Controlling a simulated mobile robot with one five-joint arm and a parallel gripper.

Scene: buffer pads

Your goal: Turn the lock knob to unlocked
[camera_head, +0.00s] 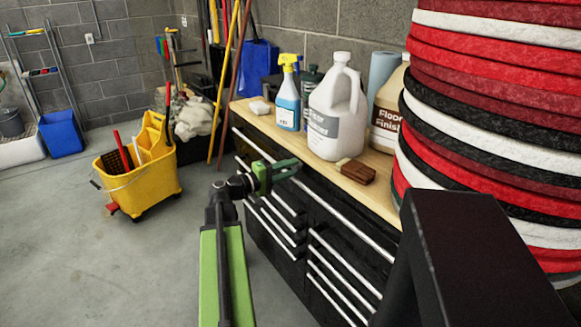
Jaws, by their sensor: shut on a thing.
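My gripper (276,174) is at the front face of the black drawer cabinet (318,218), just below its wooden top near the left end. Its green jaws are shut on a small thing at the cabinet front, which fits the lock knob. The jaws hide the knob, so I cannot tell which way it points. My green arm reaches up from the bottom of the view to the gripper. The cabinet's drawers look closed, with long silver handles across them.
On the wooden top (262,122) stand a blue spray bottle (287,105), a white jug (336,115), a Floor Finish jug (388,112) and a brush (356,171). Stacked red, black and white pads (490,110) fill the right. A yellow mop bucket (140,180) stands left; the floor between is clear.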

